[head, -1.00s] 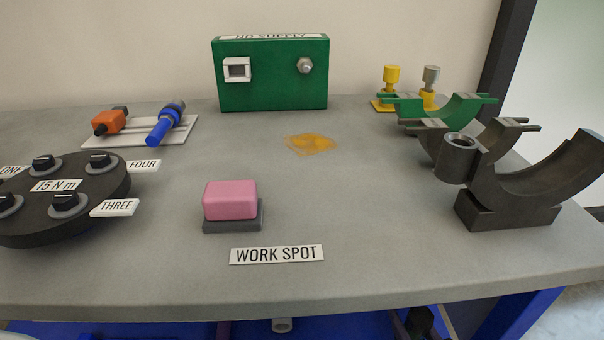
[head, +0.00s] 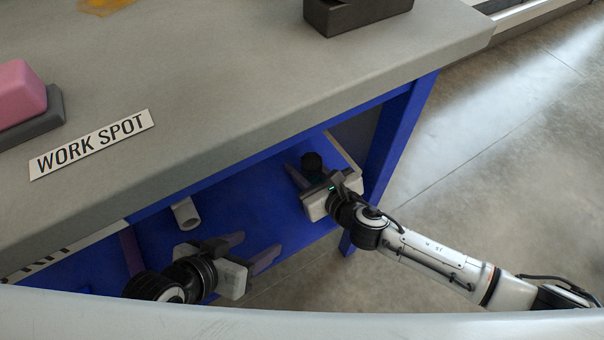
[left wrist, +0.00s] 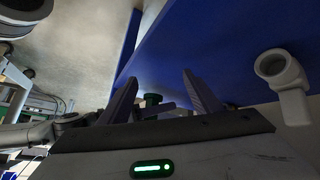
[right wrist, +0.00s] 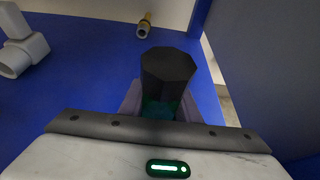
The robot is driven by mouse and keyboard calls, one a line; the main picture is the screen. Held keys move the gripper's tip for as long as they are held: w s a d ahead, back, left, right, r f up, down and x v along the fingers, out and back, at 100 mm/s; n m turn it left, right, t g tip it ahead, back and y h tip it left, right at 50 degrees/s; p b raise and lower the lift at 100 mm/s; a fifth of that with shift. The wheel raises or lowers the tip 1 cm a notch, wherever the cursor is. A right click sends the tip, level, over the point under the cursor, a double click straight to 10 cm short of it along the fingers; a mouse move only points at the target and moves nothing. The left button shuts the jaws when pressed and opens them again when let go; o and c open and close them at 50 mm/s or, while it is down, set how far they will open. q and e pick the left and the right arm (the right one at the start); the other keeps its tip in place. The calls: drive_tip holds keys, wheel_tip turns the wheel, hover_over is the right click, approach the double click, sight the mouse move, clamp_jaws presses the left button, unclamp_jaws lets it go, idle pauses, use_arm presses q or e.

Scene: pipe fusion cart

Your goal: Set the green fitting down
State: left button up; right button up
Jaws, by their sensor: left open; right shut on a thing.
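The green fitting (right wrist: 160,108) has a dark many-sided cap (right wrist: 168,66) and sits between the fingers of my right gripper in the right wrist view. My right gripper (head: 312,172) is shut on it over the blue lower shelf (head: 215,195), under the bench's front edge. In the head view only the fitting's dark round top (head: 311,161) shows clearly. Whether its underside touches the shelf is hidden. My left gripper (head: 258,248) is open and empty, lower and to the left. In the left wrist view the fitting (left wrist: 152,99) shows small beyond my left fingers.
A white pipe fitting (head: 186,214) is on the shelf left of my right gripper. A brass-coloured piece (right wrist: 144,25) lies farther back. A blue leg (head: 396,140) bounds the right side. The bench top (head: 220,90) hangs above, with a WORK SPOT label (head: 92,144) and a pink block (head: 18,88).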

use_arm(q)
drive_tip(key=shift+w+d, duration=0.1)
drive_tip(key=shift+d, duration=0.25)
use_arm(e)
drive_tip(key=shift+f, duration=1)
use_arm(q)
drive_tip(key=shift+f, duration=0.1)
drive_tip(key=shift+h+b, duration=0.3)
drive_tip(key=shift+b, duration=0.05)
use_arm(e)
drive_tip(key=shift+f, duration=0.15)
drive_tip(key=o, duration=1.1)
drive_tip(key=shift+o, duration=0.2)
